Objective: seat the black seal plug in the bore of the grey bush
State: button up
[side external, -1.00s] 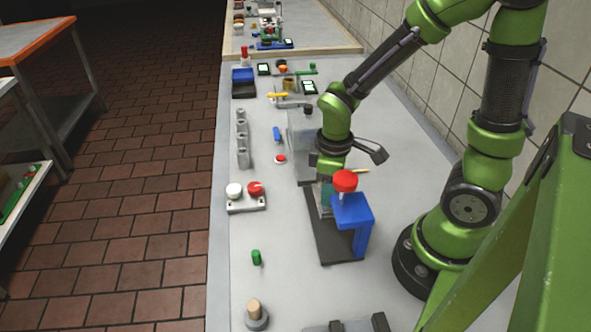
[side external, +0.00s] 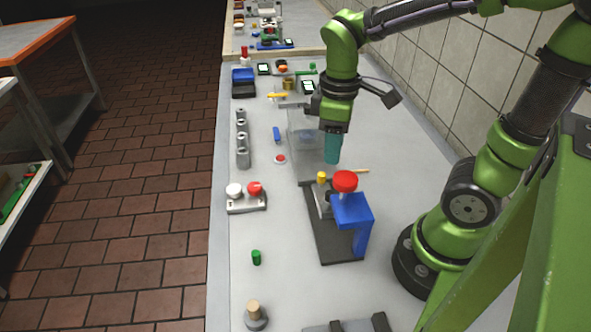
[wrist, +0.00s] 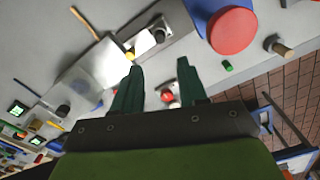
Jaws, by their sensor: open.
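My gripper (side external: 332,160) hangs in the air above and behind the blue press, its teal fingers pointing down. In the wrist view its fingers (wrist: 160,72) are apart with nothing held between them. A grey metal block (side external: 323,203) sits on the press's dark base, with a yellow-topped piece (side external: 321,177) at its back end. In the wrist view a small dark round piece (wrist: 158,23) shows on this block (wrist: 180,22) near the press head. I cannot tell whether it is the black seal plug in the grey bush; its seating is too small to read.
The blue press (side external: 352,211) has a red knob (side external: 345,181). A two-button box (side external: 246,198), a green cylinder (side external: 256,257), a tan peg (side external: 254,308) and grey cylinders (side external: 242,140) line the left.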

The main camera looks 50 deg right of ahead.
notch_tip(320, 180, up, 7)
jog(key=s+a+m+t+y, duration=0.1)
jog(key=a+m+t+y, duration=0.1)
jog(key=m+t, duration=0.5)
jog(key=shift+s+a+m, duration=0.2)
jog(key=shift+m, duration=0.6)
